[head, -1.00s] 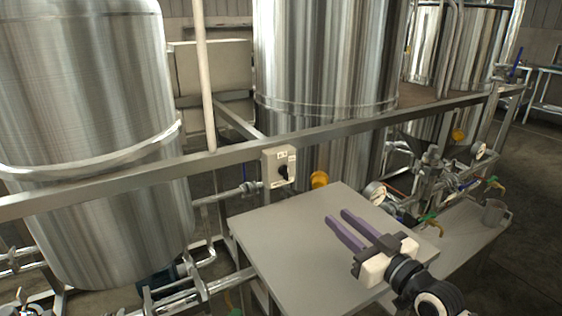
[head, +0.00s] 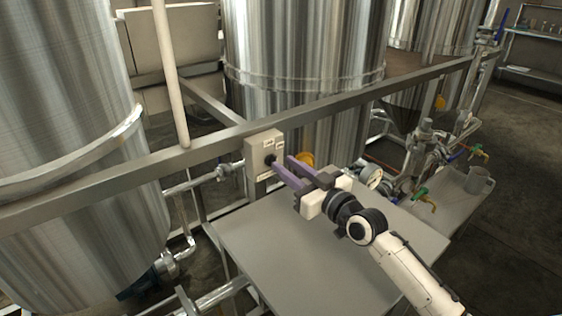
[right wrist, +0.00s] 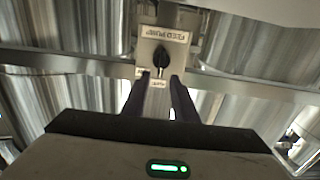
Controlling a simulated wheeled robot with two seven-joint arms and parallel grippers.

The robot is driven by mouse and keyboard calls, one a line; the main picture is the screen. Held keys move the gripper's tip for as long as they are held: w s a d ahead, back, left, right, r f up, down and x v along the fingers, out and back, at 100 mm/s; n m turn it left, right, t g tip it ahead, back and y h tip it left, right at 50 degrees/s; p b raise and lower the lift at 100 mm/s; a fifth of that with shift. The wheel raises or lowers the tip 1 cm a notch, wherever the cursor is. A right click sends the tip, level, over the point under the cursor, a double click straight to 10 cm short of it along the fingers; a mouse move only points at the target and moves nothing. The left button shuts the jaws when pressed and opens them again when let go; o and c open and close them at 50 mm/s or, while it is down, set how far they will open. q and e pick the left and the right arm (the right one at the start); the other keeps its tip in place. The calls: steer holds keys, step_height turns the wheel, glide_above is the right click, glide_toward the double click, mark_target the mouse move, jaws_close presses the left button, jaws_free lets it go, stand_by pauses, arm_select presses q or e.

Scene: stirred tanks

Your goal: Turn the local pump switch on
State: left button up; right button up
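The local pump switch is a black rotary knob (right wrist: 161,58) on a pale grey box (head: 254,150) fixed to the metal rail. In the right wrist view the box (right wrist: 178,52) has a label plate above the knob and a smaller one below. My right gripper (head: 280,167) is open, its two purple fingers pointing at the box. In the right wrist view the fingertips (right wrist: 160,80) lie to either side of and just below the knob; I cannot tell whether they touch it. In the head view the fingers partly cover the knob. My left gripper is not in view.
A grey table (head: 300,250) lies below the right arm, its top bare. The rail (head: 350,112) runs across in front of large steel tanks (head: 305,60).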

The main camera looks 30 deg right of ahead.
steer(key=shift+w+a, duration=0.15)
steer(key=shift+w, duration=0.6)
steer(key=shift+w+a, duration=0.1)
steer(key=shift+w, duration=0.6)
jaws_close()
steer(key=shift+d+m, duration=0.1)
steer(key=shift+m, duration=0.2)
steer(key=shift+d+m+p, duration=0.15)
steer(key=shift+m+p, duration=0.2)
steer(key=shift+m, duration=0.65)
steer(key=m, duration=0.3)
steer(key=shift+d+f+m, duration=0.1)
steer(key=shift+d+m, duration=0.2)
steer(key=m, duration=0.5)
steer(key=shift+w+d+f+m, duration=0.1)
steer(key=shift+d+f+m, duration=0.2)
steer(key=shift+f, duration=0.05)
